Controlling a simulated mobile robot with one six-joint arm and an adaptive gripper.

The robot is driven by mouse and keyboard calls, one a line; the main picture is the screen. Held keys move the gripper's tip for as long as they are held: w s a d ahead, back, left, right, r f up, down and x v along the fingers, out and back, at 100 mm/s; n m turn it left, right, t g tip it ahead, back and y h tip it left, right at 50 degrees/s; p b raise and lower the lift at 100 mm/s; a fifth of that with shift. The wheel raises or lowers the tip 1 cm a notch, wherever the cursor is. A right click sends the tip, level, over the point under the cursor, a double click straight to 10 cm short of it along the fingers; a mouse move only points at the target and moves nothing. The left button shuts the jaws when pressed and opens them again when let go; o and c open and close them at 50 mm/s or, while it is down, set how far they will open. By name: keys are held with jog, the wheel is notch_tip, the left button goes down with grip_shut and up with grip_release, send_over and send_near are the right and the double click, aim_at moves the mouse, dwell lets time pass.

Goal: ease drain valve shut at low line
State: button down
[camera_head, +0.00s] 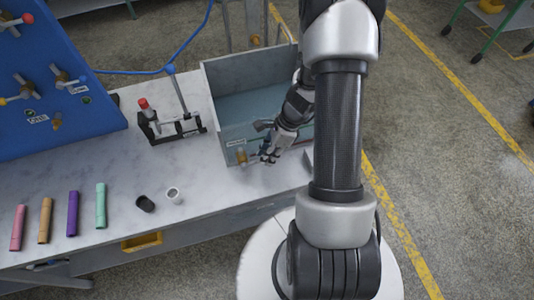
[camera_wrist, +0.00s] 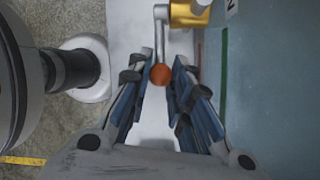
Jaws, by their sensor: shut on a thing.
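The drain valve has a brass body (camera_head: 241,155) low on the near face of a grey open tank (camera_head: 213,108). In the wrist view the brass body (camera_wrist: 190,13) is at the top, and a grey crank-like lever (camera_wrist: 162,35) runs from it to an orange-red knob (camera_wrist: 160,74). My gripper (camera_head: 267,156) is beside the valve, low at the tank's front. In the wrist view its two fingers (camera_wrist: 163,62) stand either side of the knob, shut on the lever's knob end. The exact contact is hard to see in the head view.
A clamp stand with a red knob (camera_head: 143,103) is left of the tank. Several coloured sleeves (camera_head: 73,213), a black cap (camera_head: 145,203) and a white ring (camera_head: 173,195) lie on the bench. A blue panel (camera_head: 55,75) stands at far left. Bench around the small parts is clear.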

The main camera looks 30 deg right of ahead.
jog(key=f+b, duration=0.1)
jog(key=y+b, duration=0.1)
jog(key=shift+d+f+y+b, duration=0.3)
jog(key=shift+f+b, duration=0.1)
jog(key=shift+s+f+t+y+b, duration=0.1)
jog(key=shift+f+t+y+b, duration=0.2)
jog(key=shift+y+b, duration=0.35)
jog(key=shift+r, duration=0.1)
jog(key=c, duration=1.4)
grip_release()
jog(key=shift+d+r, duration=0.1)
jog(key=v, duration=1.2)
jog(key=shift+s, duration=0.1)
